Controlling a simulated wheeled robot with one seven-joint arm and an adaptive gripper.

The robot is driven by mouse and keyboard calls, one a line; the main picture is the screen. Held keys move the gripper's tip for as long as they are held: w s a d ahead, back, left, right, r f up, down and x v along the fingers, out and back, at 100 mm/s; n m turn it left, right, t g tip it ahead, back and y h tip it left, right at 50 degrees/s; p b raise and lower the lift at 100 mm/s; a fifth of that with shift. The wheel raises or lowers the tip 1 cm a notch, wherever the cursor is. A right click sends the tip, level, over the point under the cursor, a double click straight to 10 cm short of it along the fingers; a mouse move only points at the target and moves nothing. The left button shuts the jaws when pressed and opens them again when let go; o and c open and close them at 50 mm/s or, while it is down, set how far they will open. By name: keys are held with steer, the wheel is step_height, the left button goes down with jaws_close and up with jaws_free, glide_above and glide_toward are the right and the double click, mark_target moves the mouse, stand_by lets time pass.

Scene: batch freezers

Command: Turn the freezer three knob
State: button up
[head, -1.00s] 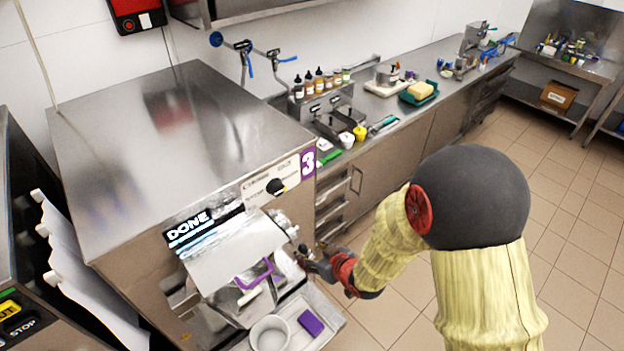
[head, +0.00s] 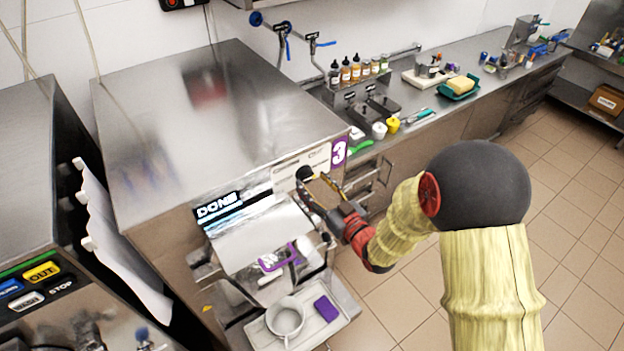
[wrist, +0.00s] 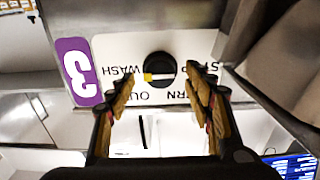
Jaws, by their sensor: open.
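Freezer three (head: 215,120) is a steel machine with a purple 3 label (head: 339,152) and a screen (head: 220,208) reading DONE. Its black round knob (head: 304,173) sits on the white front panel. In the wrist view, upside down, the knob (wrist: 159,65) has a yellow and pale strip on its face, with WASH and a partly hidden STOP on either side. My gripper (head: 316,189) is open just in front of the panel. In the wrist view the fingers of my gripper (wrist: 160,82) stand either side of the knob, apart from it. Some panel lettering is hidden behind the fingers.
Another machine (head: 40,200) stands left. A counter with bottles (head: 355,68) runs right; the floor there is clear.

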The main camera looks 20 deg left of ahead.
steer(key=shift+x, duration=0.8)
steer(key=c, duration=0.3)
steer(key=c, duration=0.8)
steer(key=shift+c, duration=0.3)
